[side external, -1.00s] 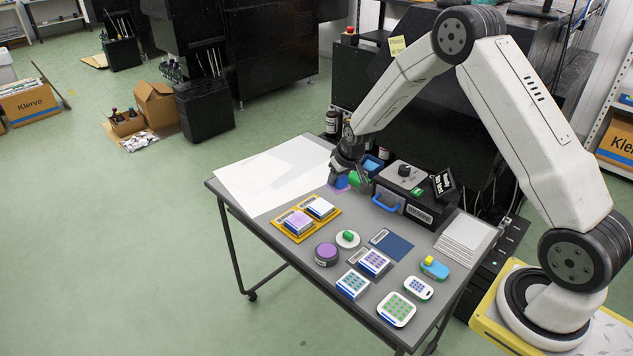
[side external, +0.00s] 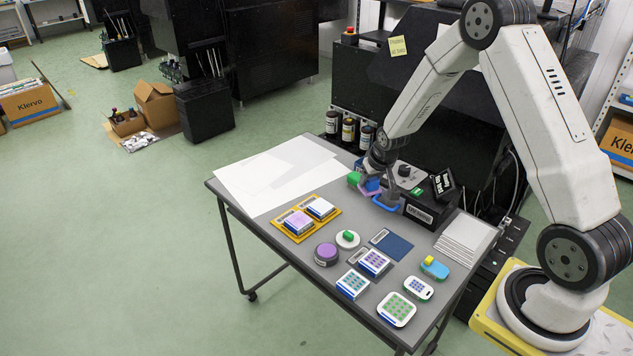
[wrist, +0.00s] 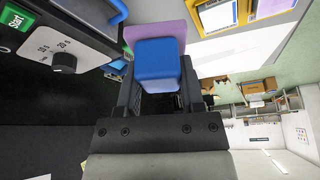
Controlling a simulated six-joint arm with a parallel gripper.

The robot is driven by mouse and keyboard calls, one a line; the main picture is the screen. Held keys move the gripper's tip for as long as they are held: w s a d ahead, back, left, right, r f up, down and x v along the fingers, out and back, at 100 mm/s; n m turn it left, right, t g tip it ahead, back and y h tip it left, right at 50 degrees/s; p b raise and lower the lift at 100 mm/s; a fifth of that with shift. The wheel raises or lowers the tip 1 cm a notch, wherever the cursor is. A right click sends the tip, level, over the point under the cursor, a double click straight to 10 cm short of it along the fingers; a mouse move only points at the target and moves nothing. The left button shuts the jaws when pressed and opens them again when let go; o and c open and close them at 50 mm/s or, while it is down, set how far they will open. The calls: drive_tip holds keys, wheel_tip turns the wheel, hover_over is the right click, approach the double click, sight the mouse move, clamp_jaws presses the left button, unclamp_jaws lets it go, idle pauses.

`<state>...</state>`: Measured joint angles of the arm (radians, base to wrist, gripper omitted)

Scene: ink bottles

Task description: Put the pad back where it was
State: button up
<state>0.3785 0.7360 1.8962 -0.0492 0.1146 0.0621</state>
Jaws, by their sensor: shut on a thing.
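My gripper (side external: 373,176) is shut on a blue block (wrist: 158,65) with a flat purple plate (wrist: 150,35) at its far end; I take this as the pad. In the side external view, the held pad (side external: 372,186) is at the front left of the black machine, beside its blue handle (side external: 386,204). A green block (side external: 354,178) is just left of the held pad. I cannot tell whether the pad touches anything below. The wrist view shows the blue block between both fingers.
The black machine (side external: 425,208) with a knob stands at the back right. Two yellow holders (side external: 284,229) bear a purple-topped and a white-topped block. Several patterned blocks, a purple round tin (side external: 326,254) and a dark blue sheet (side external: 397,246) fill the front. White sheets (side external: 262,178) cover the left.

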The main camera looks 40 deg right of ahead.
drive_tip(key=w+d+f, duration=0.1)
drive_tip(key=w+f, duration=0.1)
drive_tip(key=w, duration=0.1)
drive_tip(key=w+d+f, duration=0.1)
drive_tip(key=w+f, duration=0.2)
drive_tip(key=w, duration=0.1)
drive_tip(key=w+d+f, duration=0.1)
drive_tip(key=w+f, duration=0.2)
drive_tip(key=shift+w+d, duration=0.2)
drive_tip(key=shift+w, duration=0.15)
drive_tip(key=shift+w+d+f, duration=0.1)
drive_tip(key=shift+w+f, duration=0.3)
drive_tip(key=shift+f, duration=0.05)
drive_tip(key=shift+w+f, duration=0.15)
drive_tip(key=shift+f, duration=0.05)
drive_tip(key=shift+d+f, duration=0.1)
drive_tip(key=shift+f, duration=1.45)
drive_tip(key=shift+f, duration=0.1)
drive_tip(key=o, duration=1.1)
